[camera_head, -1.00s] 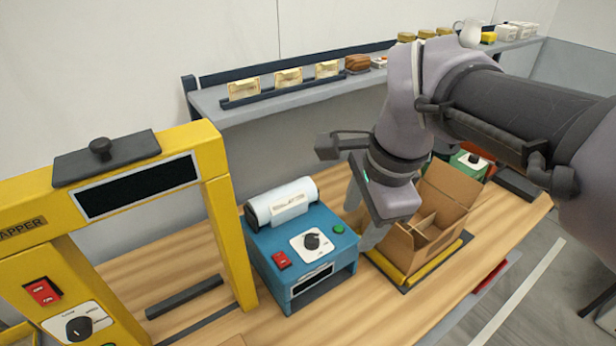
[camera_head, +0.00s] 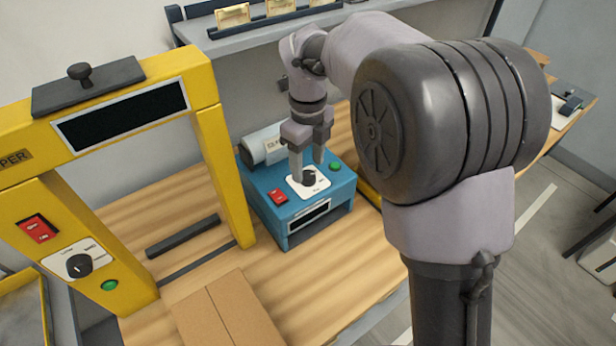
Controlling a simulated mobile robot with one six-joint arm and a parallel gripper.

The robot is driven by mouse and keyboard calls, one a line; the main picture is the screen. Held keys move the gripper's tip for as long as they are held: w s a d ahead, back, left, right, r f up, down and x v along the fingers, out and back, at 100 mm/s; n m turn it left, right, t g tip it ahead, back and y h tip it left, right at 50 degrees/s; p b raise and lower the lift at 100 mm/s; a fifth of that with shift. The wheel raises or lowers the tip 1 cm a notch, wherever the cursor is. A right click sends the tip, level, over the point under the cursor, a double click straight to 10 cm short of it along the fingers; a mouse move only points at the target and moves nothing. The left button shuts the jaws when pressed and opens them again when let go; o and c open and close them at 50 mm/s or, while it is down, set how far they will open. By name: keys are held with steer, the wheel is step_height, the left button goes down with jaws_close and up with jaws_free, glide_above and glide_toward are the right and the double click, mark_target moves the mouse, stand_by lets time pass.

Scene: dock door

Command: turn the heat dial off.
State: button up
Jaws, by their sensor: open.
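The blue machine (camera_head: 273,208) stands on the wooden bench. Its top has a black dial (camera_head: 309,179) on a white plate, a red switch (camera_head: 277,196) and a green button (camera_head: 335,166). My gripper (camera_head: 307,169) points down over this dial, open, with a finger on either side of it. I cannot tell whether the fingers touch it. A second black dial (camera_head: 78,264) is on a white plate on the yellow wrapper frame (camera_head: 228,170).
A white roll (camera_head: 262,146) lies behind the blue machine's top. A closed brown box (camera_head: 228,312) sits at the front of the bench (camera_head: 330,270). A dark bar (camera_head: 183,236) lies inside the yellow frame. My arm hides much of the right side.

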mark_target(308, 178)
step_height(308, 178, down, 3)
steer(key=shift+r, duration=0.15)
jaws_close()
